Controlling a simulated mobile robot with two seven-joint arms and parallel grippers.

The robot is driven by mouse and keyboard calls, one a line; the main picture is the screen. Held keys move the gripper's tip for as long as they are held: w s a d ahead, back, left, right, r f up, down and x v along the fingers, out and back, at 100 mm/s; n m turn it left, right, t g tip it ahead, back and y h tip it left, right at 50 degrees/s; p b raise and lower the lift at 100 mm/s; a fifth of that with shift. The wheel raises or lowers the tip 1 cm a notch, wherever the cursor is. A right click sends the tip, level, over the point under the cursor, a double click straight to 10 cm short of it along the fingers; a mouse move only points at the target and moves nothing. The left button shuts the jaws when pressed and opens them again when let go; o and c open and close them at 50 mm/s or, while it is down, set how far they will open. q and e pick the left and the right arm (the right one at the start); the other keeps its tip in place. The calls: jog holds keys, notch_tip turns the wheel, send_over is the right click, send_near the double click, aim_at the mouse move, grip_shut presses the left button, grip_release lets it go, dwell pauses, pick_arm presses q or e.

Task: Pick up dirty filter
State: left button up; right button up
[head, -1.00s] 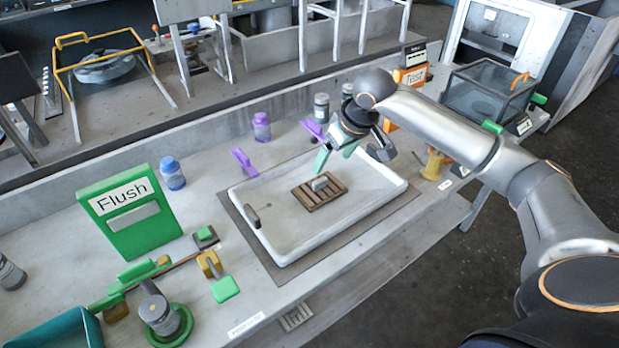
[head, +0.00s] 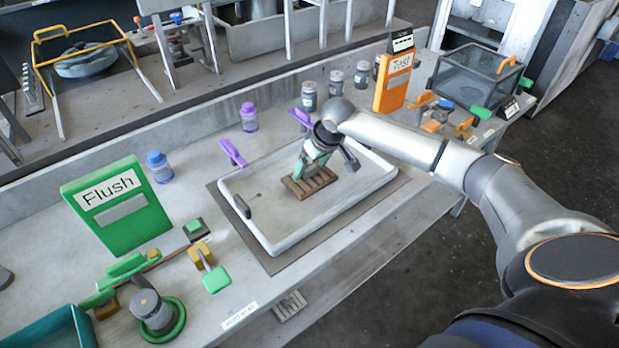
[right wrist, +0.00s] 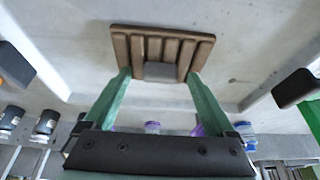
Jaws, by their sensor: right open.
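The dirty filter (head: 311,186) is a brown slatted piece lying in the white tray (head: 290,240). It also shows in the right wrist view (right wrist: 160,42), with a grey block-like handle (right wrist: 161,71) on its near side. My right gripper (head: 318,166) is above the filter and hides part of it, including the handle, in the head view. In the right wrist view its two green fingers (right wrist: 158,78) are open, with the handle between their tips. I cannot tell whether a finger touches it. My left gripper is not in view.
A dark handle (head: 242,207) sits on the tray's left rim. Purple clips (head: 232,152) stand behind the tray. A green Flush sign (head: 118,210) stands at left, and an orange Test sign (head: 393,85) at the back right. The tray floor around the filter is clear.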

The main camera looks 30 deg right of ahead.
jog(key=shift+f, duration=0.1)
grip_shut()
dwell(0.7)
